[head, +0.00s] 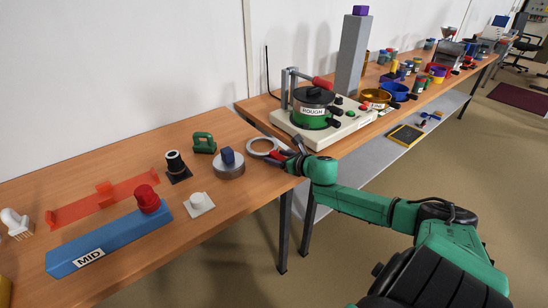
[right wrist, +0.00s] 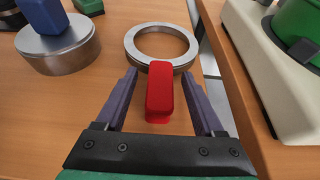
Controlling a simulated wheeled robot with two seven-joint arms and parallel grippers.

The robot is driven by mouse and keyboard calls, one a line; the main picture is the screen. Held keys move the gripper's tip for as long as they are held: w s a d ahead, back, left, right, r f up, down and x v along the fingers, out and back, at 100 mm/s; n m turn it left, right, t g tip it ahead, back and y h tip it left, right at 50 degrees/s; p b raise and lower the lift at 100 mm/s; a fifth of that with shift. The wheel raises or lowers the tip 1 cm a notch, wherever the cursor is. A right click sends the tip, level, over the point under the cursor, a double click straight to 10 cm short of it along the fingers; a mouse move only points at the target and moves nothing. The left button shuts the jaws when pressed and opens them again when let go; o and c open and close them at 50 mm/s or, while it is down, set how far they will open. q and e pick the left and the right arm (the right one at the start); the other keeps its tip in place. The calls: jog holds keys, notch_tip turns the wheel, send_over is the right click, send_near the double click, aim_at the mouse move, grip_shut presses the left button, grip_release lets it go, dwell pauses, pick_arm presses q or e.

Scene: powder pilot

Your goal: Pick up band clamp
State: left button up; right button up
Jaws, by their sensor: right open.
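The band clamp (right wrist: 131,45) is a flat silver ring with a red block-shaped handle (right wrist: 159,92) on its near side. It lies on the wooden table. In the head view the ring (head: 251,151) is at the table's right part, partly hidden by my gripper. My right gripper (right wrist: 159,75) is open, with one dark finger on each side of the red handle. Gaps show between the handle and both fingers. In the head view the right gripper (head: 288,155) comes in from the right over the table edge. My left gripper is not in view.
A silver disc with a blue block (head: 228,168) stands left of the ring. A white machine with a green pot (head: 310,110) stands to the right, on the adjoining table. A green handled piece (head: 203,143) and a black-based part (head: 176,166) lie further left.

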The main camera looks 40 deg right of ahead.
grip_shut()
notch_tip(320, 180, up, 9)
jog(key=p, duration=0.2)
jog(key=shift+p, duration=0.35)
notch_tip(320, 180, up, 11)
jog(key=p, duration=0.8)
jog(key=shift+p, duration=0.4)
